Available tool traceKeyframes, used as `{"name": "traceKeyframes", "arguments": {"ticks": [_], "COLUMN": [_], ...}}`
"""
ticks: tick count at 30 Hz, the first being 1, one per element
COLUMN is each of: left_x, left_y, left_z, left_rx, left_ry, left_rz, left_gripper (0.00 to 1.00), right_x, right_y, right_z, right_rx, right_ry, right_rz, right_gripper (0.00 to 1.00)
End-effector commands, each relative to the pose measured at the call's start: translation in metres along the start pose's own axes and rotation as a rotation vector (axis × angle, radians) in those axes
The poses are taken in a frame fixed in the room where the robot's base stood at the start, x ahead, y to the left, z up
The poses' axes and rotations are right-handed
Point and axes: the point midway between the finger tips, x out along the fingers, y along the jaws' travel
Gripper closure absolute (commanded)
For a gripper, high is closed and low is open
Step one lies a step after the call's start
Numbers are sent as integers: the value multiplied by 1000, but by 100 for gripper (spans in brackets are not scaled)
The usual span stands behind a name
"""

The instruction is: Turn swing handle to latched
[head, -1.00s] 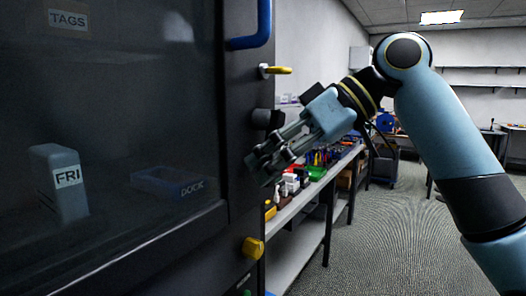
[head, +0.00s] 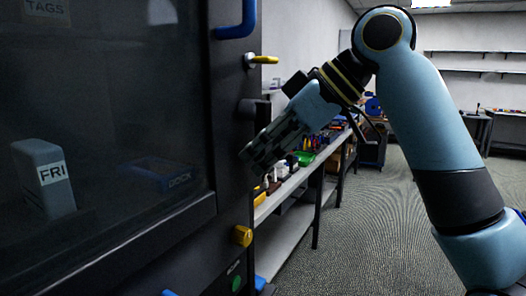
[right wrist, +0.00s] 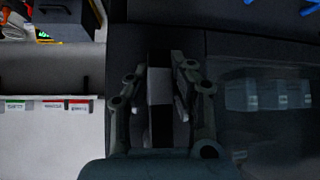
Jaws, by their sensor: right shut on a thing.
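The swing handle is on the dark front frame of a cabinet; its dark round boss (head: 251,107) shows in the head view. In the right wrist view, a grey and black bar of the handle (right wrist: 159,88) lies between the fingers. My right gripper (head: 257,153) is just below the boss, close against the frame, and is shut on the handle. In the right wrist view, my right gripper (right wrist: 160,100) has a finger on each side of the bar. Its fingers hide most of the handle in the head view. My left gripper is not in view.
The cabinet's dark glass door (head: 110,110) fills the left. A blue pull handle (head: 240,25), a yellow key-like lever (head: 263,59) and a yellow knob (head: 242,236) stick out from its frame. Behind the gripper is a long workbench (head: 285,190) with small items. Floor at right is open.

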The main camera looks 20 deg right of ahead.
Motion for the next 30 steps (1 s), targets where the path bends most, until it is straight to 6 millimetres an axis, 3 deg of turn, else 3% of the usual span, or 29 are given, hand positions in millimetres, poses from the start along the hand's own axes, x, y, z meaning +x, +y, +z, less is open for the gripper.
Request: {"name": "traceKeyframes", "arguments": {"ticks": [3,4,10,20,23,30], "left_x": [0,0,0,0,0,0], "left_y": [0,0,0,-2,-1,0], "left_z": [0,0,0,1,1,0], "left_rx": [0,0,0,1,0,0], "left_ry": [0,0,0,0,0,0], "left_rz": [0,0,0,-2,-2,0], "left_gripper": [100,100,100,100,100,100], "right_x": [0,0,0,-4,-16,-63], "right_y": [1,1,1,1,2,2], "right_z": [0,0,0,0,0,1], "right_rx": [-1,-1,0,-1,-3,-3], "right_ry": [0,0,0,0,-1,-5], "right_rz": [4,4,2,2,6,10], "right_gripper": [100,80,56,56,56,56]}}
